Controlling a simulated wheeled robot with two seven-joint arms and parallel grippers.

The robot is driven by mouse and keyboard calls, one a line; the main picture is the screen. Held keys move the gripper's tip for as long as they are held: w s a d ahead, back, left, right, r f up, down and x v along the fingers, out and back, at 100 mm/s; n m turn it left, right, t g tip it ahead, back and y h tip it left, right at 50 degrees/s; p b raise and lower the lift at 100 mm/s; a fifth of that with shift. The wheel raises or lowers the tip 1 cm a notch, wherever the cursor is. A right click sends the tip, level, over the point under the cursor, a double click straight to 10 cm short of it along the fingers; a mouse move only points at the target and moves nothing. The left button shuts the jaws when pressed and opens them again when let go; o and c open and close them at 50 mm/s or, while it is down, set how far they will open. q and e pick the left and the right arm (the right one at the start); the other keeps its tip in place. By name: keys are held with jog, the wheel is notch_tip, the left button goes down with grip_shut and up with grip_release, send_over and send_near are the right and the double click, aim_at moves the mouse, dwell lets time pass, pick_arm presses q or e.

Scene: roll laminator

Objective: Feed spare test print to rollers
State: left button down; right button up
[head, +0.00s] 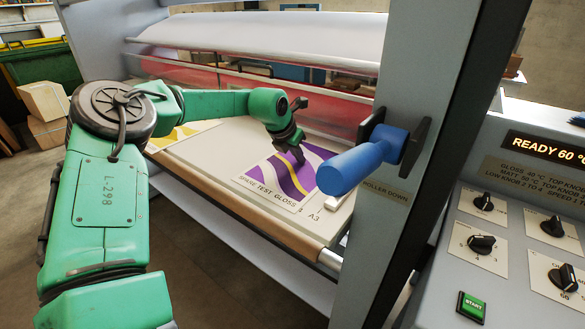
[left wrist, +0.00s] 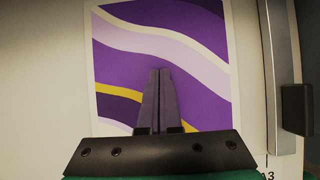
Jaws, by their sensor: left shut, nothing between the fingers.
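In the left wrist view the print (left wrist: 195,62) fills the middle. My left gripper (head: 299,160) is shut and empty, pointing down over the print; in the left wrist view its fingertips (left wrist: 160,72) overlap the print's middle. I cannot tell whether they touch it. The rollers (head: 250,85) lie behind a reddish clear guard at the back of the table. My right gripper is not in view.
A blue lever handle (head: 362,160) labelled "ROLLER DOWN" sticks out from the right frame post, near the print. A guide strip (left wrist: 282,85) runs right of the print. Another yellow-patterned print (head: 182,133) lies left. The control panel (head: 515,225) reads "READY 60".

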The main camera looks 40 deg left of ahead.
aim_at(315, 152)
pick_arm(q)
jog(key=shift+f, duration=0.15)
jog(key=shift+w+a+f, duration=0.1)
jog(key=shift+w, duration=2.35)
jog(key=shift+w, duration=0.1)
jog(key=shift+w+r, duration=0.2)
jog(key=shift+w, duration=0.3)
jog(key=shift+w+f+p, duration=0.1)
jog(key=shift+w+p, duration=0.3)
jog(key=shift+w, duration=0.25)
